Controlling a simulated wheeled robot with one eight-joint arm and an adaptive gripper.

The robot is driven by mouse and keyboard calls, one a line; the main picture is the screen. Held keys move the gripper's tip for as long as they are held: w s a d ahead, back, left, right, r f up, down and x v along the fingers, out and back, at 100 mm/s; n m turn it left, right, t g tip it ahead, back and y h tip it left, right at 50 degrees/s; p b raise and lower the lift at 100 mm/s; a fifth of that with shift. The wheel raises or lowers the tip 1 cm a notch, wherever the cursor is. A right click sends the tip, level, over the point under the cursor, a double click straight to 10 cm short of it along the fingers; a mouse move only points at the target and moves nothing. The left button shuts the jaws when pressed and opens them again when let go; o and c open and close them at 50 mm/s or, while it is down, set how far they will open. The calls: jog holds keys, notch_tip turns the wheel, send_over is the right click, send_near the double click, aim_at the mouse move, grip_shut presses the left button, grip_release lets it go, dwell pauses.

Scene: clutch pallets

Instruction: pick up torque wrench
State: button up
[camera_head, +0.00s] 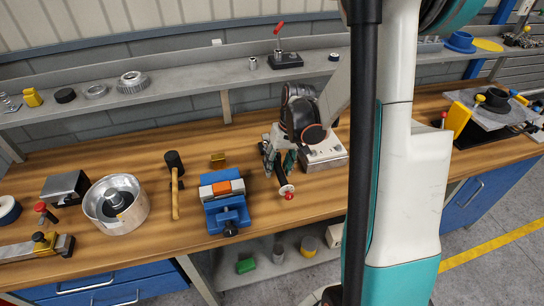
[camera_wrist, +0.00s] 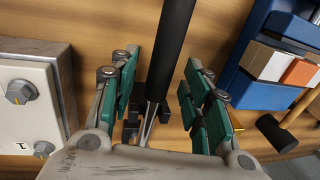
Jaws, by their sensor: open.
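The torque wrench (camera_wrist: 171,45) shows in the wrist view as a long black handle with a thin metal shaft at its lower end. It runs between the green-padded fingers of my gripper (camera_wrist: 163,95), with a gap on both sides. My gripper is open. In the head view my gripper (camera_head: 279,161) is low over the middle of the bench, and the wrench's outer end, with a pale disc and red tip (camera_head: 287,190), sticks out toward the front edge. The rest of the wrench is hidden by my gripper.
A blue vise (camera_head: 226,212) stands left of my gripper, with a hammer (camera_head: 175,200) beyond it. A metal box with knobs (camera_head: 326,156) is close on the right; it also shows in the wrist view (camera_wrist: 30,95). A shelf (camera_head: 180,91) runs behind.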

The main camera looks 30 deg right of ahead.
jog(key=shift+w+f, duration=0.1)
jog(key=shift+f, duration=0.65)
jog(key=shift+a+r, duration=0.1)
jog(key=shift+c, duration=0.3)
grip_shut()
